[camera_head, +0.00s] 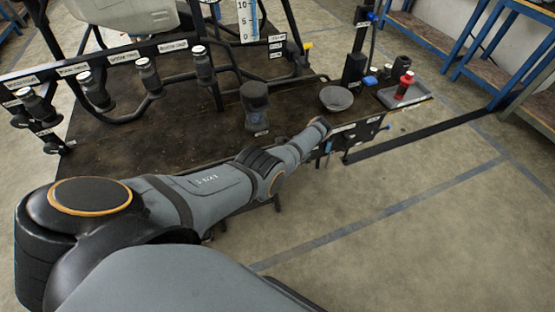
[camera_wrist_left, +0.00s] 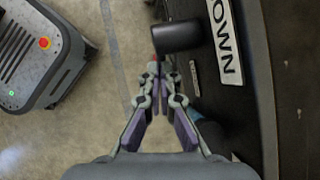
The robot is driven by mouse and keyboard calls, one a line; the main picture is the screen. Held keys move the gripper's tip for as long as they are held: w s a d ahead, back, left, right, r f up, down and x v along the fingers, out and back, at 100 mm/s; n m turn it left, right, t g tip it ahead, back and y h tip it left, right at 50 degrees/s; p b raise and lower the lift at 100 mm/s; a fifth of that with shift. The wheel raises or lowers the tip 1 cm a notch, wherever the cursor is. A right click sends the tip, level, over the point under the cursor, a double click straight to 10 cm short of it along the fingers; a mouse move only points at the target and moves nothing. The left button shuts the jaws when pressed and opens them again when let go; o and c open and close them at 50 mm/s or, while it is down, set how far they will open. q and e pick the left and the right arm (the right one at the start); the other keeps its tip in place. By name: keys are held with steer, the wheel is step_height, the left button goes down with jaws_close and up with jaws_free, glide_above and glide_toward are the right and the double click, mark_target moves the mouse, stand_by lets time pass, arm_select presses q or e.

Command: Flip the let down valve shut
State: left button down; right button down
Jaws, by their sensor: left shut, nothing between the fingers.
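The let down valve shows in the left wrist view as a black rounded handle (camera_wrist_left: 178,37) beside a white label ending in "OWN" (camera_wrist_left: 225,40). The label is on the dark edge of the bench. My left gripper (camera_wrist_left: 163,76) is shut and empty. Its fingertips are just below the handle in the picture, close to a small red tip (camera_wrist_left: 155,58); I cannot tell whether they touch. In the head view my left arm reaches across to the bench's front right edge, and its wrist hides the fingers and most of the valve. My right gripper is not in view.
The dark bench top (camera_head: 190,140) carries a black cup-like part (camera_head: 255,105), a grey bowl (camera_head: 336,98) and a tray (camera_head: 418,100) with a red bottle (camera_head: 404,84). Labelled black valves (camera_head: 95,88) line the left side. The floor right of the bench is open.

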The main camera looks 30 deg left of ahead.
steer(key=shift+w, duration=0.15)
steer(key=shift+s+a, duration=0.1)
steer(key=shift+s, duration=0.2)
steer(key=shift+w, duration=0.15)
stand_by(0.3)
